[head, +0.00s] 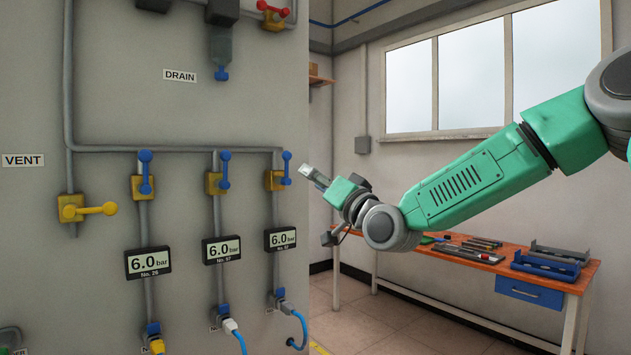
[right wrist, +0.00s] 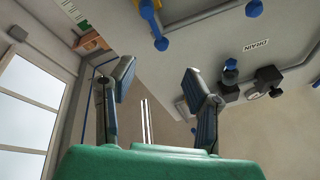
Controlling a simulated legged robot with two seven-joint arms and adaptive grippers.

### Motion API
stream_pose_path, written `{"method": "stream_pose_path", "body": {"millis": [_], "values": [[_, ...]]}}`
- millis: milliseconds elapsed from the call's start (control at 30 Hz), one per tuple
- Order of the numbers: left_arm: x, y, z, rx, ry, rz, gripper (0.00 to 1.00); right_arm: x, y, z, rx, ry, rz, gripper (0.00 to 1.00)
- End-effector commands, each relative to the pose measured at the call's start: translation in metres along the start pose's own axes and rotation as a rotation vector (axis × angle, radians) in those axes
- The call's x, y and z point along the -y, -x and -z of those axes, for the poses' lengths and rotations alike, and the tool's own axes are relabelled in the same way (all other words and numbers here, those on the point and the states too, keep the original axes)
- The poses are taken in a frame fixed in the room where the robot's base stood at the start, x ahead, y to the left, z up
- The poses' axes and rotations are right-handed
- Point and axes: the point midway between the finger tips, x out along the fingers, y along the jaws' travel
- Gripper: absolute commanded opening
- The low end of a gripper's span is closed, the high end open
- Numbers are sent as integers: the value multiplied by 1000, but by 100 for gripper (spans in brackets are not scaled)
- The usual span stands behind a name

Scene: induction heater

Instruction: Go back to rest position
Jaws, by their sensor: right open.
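My right gripper (head: 312,177) is at the end of the green arm that comes in from the right. It hangs in the air close to the right edge of the grey panel (head: 185,110), near the rightmost blue-handled valve (head: 287,168). In the right wrist view its two fingers (right wrist: 160,85) stand apart with nothing between them. That view is tilted and shows a blue valve handle (right wrist: 154,28) beyond the fingers. I cannot tell from the head view how far the fingertips are from the valve. My left gripper is not in view.
The panel carries blue valves, a yellow valve (head: 90,209), a red handle (head: 273,10) and gauges reading 6.0 bar (head: 281,239). Open floor lies between panel and bench.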

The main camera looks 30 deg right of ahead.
Motion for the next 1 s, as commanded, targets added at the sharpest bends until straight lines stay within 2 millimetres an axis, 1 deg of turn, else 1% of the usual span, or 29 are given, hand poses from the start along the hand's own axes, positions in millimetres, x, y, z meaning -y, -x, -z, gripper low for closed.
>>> {"method": "stream_pose_path", "body": {"millis": [467, 567, 667, 767, 800, 867, 900, 967, 1000], "values": [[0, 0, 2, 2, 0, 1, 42, 0, 1, 0, 0, -1, 0, 43], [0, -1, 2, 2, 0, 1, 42, -2, 1, -4, 8, 1, -4, 43], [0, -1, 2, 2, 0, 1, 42, -8, 4, -24, 45, 8, -22, 43], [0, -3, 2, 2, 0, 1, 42, -20, 12, -60, 116, 26, -54, 43], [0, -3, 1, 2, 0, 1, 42, -26, 16, -78, 152, 34, -71, 43], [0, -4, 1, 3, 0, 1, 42, -36, 25, -106, 209, 46, -97, 43], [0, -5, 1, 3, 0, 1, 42, -41, 31, -125, 246, 56, -113, 43], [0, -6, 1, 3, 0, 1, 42, -51, 42, -151, 302, 69, -138, 43], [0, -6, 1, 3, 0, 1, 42, -56, 50, -168, 339, 78, -155, 43]]}}
